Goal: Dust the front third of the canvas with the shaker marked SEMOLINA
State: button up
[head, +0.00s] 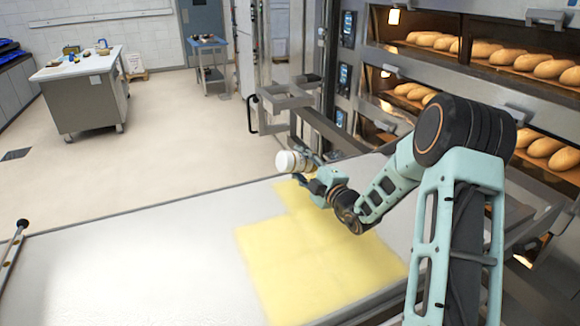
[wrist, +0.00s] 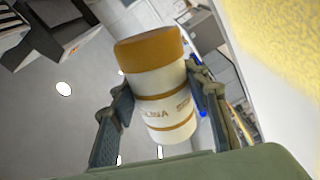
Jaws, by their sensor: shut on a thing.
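My gripper (head: 306,173) is shut on a shaker (head: 293,161) above the far part of the canvas (head: 120,255). In the wrist view the shaker (wrist: 160,85) is white with an orange-brown cap and bands. Part of its lettering shows, reading about "OLINA SE", which fits SEMOLINA. The gripper's fingers (wrist: 158,110) press on both its sides. In the head view the shaker lies tipped over, close to horizontal. A yellow dusted patch (head: 290,265) covers the canvas's right part, with a narrower stretch toward the far edge. My arm hides some of the right side.
Deck ovens with loaves (head: 490,50) stand at the right, behind my arm. A metal frame (head: 290,100) rises just beyond the canvas's far edge. A steel worktable (head: 85,75) stands far left. The canvas's left part is clear.

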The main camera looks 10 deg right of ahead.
jog(key=shift+w+d, duration=0.25)
jog(key=shift+d, duration=0.3)
jog(key=shift+s+d, duration=0.1)
jog(key=shift+d, duration=0.25)
jog(key=s+d+p, duration=0.5)
jog(key=s+d, duration=0.7)
jog(key=d, duration=0.1)
jog(key=w+d+r+n+b, duration=0.2)
jog(key=d+n+b, duration=0.4)
jog(key=n, duration=0.5)
jog(key=w+d+r+n+b, duration=0.3)
jog(key=d+n+b, duration=0.3)
jog(key=n+b, duration=0.4)
jog(key=shift+r+n+b, duration=0.4)
jog(key=shift+r+b, duration=0.1)
jog(key=shift+r, duration=0.25)
jog(key=shift+w+d, duration=0.1)
